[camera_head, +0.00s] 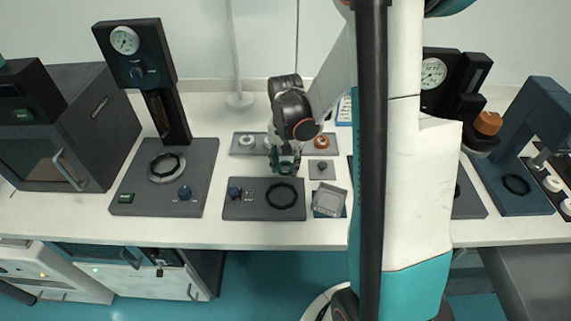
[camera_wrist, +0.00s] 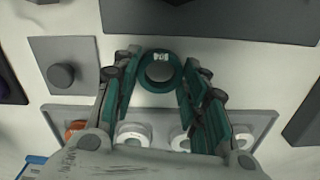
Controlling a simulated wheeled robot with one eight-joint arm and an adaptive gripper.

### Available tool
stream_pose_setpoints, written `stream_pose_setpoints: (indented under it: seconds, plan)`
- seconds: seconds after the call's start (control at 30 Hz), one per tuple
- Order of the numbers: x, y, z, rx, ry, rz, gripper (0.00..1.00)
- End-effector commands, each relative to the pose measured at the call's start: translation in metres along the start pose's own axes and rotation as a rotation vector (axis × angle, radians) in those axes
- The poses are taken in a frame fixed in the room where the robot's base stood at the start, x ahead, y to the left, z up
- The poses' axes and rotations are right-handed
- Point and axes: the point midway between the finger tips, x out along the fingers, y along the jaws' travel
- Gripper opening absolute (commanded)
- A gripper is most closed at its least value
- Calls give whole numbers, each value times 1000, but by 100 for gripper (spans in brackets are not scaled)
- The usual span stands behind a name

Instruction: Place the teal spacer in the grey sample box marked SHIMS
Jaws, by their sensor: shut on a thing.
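My gripper (camera_head: 285,163) is shut on the teal spacer (camera_wrist: 160,71), a ring seen between the two fingertips in the wrist view. In the wrist view the gripper (camera_wrist: 157,82) has the spacer over pale bench top, between the ring tray and a dark plate. In the head view the fingers mostly hide the spacer. A small grey box (camera_head: 328,199) sits on a dark blue mat to the right of and nearer than my gripper. I cannot read any SHIMS mark on it. The box is not clearly seen in the wrist view.
A grey tray (camera_head: 236,150) with white and orange rings lies behind the gripper. A knobbed square plate (camera_head: 321,174) is just right. A dark plate (camera_head: 235,211) with a black ring and blue knob lies in front. Gauge stands (camera_head: 139,52) flank the bench.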

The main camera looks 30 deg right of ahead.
Motion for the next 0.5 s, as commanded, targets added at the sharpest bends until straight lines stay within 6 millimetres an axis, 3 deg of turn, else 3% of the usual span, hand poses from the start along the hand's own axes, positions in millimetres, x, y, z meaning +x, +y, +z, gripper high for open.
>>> stream_pose_setpoints:
  seconds: [0.23,0.5]
  plan:
    - [-42,0,1,0,0,0,17]
    - [-118,0,1,0,0,0,17]
